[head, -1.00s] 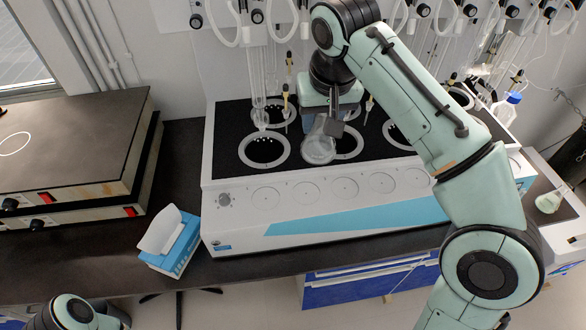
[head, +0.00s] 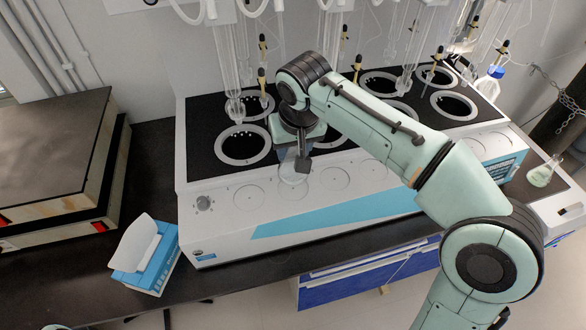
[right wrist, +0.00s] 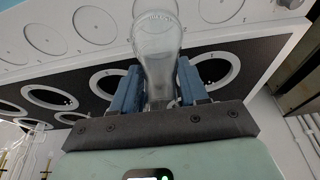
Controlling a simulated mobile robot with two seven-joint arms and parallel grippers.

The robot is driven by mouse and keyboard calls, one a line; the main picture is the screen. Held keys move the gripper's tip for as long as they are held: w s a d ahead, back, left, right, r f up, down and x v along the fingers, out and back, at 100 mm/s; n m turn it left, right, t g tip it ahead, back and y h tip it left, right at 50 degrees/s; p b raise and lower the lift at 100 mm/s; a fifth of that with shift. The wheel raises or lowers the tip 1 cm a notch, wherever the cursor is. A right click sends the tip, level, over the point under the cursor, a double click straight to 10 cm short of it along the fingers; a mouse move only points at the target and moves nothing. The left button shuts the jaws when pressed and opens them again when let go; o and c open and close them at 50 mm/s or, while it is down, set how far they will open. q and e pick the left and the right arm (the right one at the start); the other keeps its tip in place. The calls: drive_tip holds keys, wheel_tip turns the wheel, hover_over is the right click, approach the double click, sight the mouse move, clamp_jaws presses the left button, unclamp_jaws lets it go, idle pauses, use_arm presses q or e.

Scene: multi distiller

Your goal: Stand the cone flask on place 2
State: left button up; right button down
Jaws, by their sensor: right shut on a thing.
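The clear glass cone flask (head: 291,174) is in my right gripper (head: 301,162), over the front panel of the distiller (head: 215,226). In the right wrist view the flask (right wrist: 157,40) stands out between the two blue fingers of the gripper (right wrist: 157,88), which are shut on its narrow part. In the head view the flask is at the second round mark from the left on the panel, partly hidden by the gripper. I cannot tell if its base touches the panel.
Ringed wells (head: 243,145) with glass tubes above lie behind the front marks. A blue and white box (head: 146,256) stands left of the distiller. A second flask with pale green liquid (head: 541,176) stands at the right. The other front marks (head: 248,198) look empty.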

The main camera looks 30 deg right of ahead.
drive_tip(key=shift+f+b, duration=0.55)
drive_tip(key=shift+f, duration=2.05)
drive_tip(key=shift+f, duration=0.1)
drive_tip(key=c, duration=0.6)
unclamp_jaws()
drive_tip(key=shift+o, duration=0.2)
drive_tip(key=p+v, duration=0.2)
drive_tip(key=v, duration=1)
